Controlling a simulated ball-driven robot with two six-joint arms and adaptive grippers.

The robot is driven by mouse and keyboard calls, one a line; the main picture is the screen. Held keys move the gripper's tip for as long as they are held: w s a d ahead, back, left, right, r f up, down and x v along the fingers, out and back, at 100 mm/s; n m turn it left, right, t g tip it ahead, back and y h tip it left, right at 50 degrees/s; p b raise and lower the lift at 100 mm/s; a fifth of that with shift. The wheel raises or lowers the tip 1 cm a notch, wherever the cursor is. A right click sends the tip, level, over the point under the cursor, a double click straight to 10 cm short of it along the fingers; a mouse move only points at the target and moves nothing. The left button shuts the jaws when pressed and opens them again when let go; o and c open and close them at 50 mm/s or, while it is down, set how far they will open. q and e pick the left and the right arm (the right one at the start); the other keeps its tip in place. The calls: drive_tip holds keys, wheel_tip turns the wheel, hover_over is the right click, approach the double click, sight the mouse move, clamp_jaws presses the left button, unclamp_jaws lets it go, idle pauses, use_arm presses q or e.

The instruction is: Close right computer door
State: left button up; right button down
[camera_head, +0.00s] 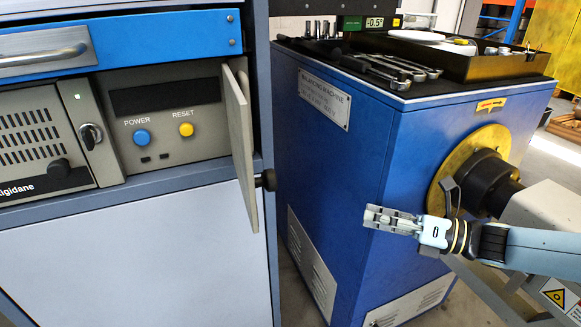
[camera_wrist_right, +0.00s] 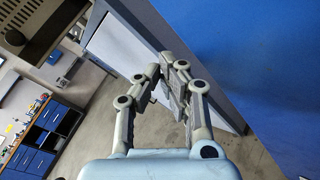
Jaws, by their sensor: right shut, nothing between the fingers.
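The right computer door (camera_head: 239,140) is a thin beige panel. It stands open, swung out toward me from the right side of the compartment with the blue POWER button (camera_head: 141,137) and yellow RESET button (camera_head: 186,130). A black knob (camera_head: 267,180) sticks out from its right face. My right gripper (camera_head: 368,216) is to the right of the door and apart from it, in front of the blue machine, with its fingers pointing left. Its fingers (camera_wrist_right: 172,75) are together and empty in the right wrist view. My left gripper is not in view.
The left computer door (camera_head: 35,140) is closed, with a lock handle (camera_head: 90,134). A blue drawer (camera_head: 120,42) is above. The blue balancing machine (camera_head: 330,140) stands right of the cabinet, with wrenches (camera_head: 400,68) on top. A narrow gap separates cabinet and machine.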

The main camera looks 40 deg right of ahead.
wheel_tip(320, 180, up, 10)
drive_tip(key=a+n+g+y+p, duration=0.1)
drive_tip(key=a+n+g+y, duration=0.2)
drive_tip(key=n, duration=0.4)
drive_tip(key=n+g+y+p, duration=0.1)
drive_tip(key=n+g+y, duration=0.45)
drive_tip(key=n, duration=0.35)
approach(274, 176)
drive_tip(key=w+b+x, duration=0.1)
drive_tip(key=b+x, duration=0.5)
drive_tip(key=x, duration=0.1)
drive_tip(key=shift+d+f+g+h, duration=0.2)
drive_tip(key=shift+f+g+h, duration=0.15)
drive_tip(key=shift+g, duration=0.1)
drive_tip(key=shift+w, duration=0.15)
